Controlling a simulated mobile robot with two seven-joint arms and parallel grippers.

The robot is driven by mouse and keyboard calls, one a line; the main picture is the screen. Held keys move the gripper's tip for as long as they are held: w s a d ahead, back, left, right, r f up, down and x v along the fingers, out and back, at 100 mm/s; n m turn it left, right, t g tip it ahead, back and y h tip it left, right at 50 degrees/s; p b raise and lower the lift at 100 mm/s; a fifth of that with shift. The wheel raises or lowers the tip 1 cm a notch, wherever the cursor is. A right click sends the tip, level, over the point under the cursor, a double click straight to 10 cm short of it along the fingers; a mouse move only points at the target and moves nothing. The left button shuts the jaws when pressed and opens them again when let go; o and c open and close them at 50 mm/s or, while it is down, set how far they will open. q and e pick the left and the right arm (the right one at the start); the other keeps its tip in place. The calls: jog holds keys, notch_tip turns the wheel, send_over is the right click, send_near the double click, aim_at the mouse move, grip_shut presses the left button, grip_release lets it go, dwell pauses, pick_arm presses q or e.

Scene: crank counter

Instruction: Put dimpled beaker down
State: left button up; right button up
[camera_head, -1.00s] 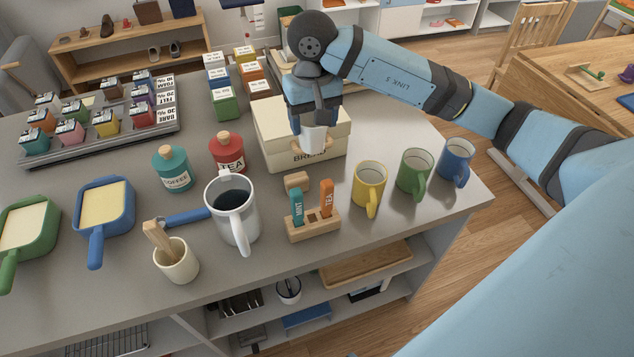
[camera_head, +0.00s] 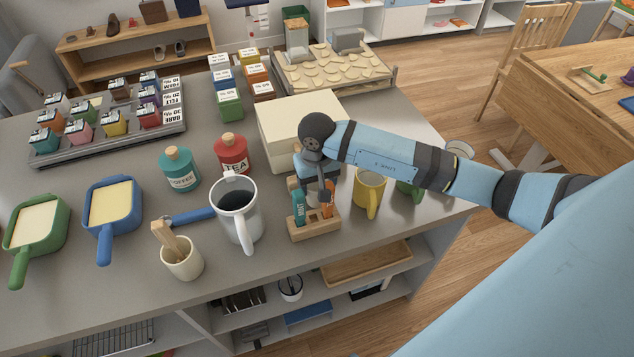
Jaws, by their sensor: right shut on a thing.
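My right gripper (camera_head: 322,192) is low over the counter, at the wooden tea rack (camera_head: 315,228) and in front of the cream bread box (camera_head: 284,132). It is shut on the dimpled beaker, a small pale cup that showed between the fingers earlier. The beaker is now hidden behind the gripper and wrist, so I cannot tell whether it touches the counter. My left gripper is out of view.
The large white mug (camera_head: 238,212) stands left of the rack. The yellow mug (camera_head: 369,192) is close on the right, with the green mug (camera_head: 409,189) partly behind my arm. The red tea jar (camera_head: 231,155) and teal coffee jar (camera_head: 180,171) stand further left.

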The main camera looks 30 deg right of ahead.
jog(key=shift+f, duration=0.3)
jog(key=shift+f+b, duration=0.2)
jog(key=shift+b, duration=0.1)
jog(key=o, duration=1)
jog(key=shift+r, duration=0.1)
